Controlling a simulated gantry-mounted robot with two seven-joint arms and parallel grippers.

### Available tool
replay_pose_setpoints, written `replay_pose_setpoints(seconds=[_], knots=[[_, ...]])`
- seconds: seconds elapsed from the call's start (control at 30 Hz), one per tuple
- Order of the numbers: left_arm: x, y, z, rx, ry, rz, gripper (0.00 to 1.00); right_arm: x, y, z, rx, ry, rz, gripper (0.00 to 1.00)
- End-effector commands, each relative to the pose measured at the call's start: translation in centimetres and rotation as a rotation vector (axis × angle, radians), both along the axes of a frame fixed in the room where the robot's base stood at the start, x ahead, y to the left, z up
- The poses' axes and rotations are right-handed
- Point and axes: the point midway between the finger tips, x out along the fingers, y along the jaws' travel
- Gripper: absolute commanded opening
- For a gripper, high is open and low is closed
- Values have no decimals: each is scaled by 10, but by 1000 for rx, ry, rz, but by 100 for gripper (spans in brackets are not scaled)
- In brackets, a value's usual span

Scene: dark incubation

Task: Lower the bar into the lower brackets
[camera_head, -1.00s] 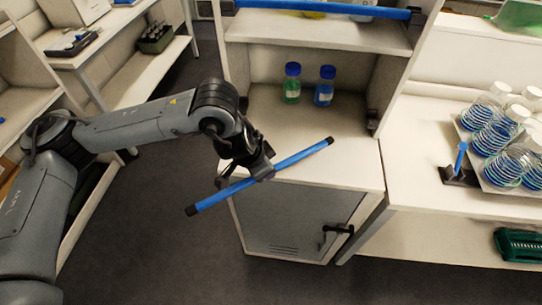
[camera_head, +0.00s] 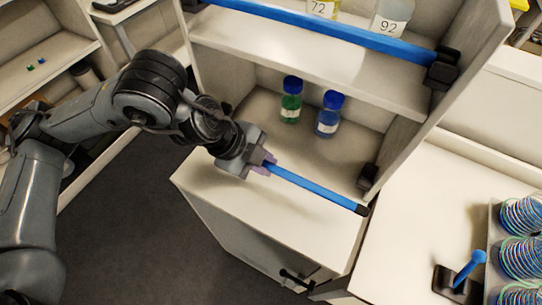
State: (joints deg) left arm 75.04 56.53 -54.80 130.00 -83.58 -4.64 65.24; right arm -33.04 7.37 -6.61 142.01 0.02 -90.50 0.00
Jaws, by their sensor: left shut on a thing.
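My left gripper (camera_head: 264,164) is shut on a blue bar (camera_head: 315,189) with a dark end cap. It holds the bar in front of the shelf unit, over the lower cabinet top. The bar's right end is close to the black lower right bracket (camera_head: 368,177), below it in the picture; I cannot tell whether they touch. The bar's left part is hidden behind my gripper and wrist. The lower left bracket is not visible, with my arm in front of that side. Another blue bar (camera_head: 320,31) runs across the upper shelf to a black upper right bracket (camera_head: 442,68).
Bottles with green (camera_head: 291,103) and blue (camera_head: 328,118) contents stand on the lower shelf behind the bar. Numbered bottles (camera_head: 392,16) stand on the upper shelf.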

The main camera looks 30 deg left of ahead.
Motion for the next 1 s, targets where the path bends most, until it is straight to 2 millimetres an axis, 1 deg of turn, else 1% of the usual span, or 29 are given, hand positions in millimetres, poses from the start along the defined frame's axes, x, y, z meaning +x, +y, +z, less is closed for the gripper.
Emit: replay_pose_setpoints(seconds=[0.17, 0.37, 0.57, 1.0], knots=[[-1, 1, -4, 0, -31, 2, 0, -6, 8, -4, 20, 15, 0, 86], [6, 1, -5, -1, -41, 5, 0, -3, 6, -4, 18, 8, -4, 86], [18, 1, -6, -1, -41, 5, 0, -2, 5, -8, 15, 5, -2, 86], [53, 1, -8, -2, -40, 6, 0, -2, 2, -19, 2, 3, 4, 86]])
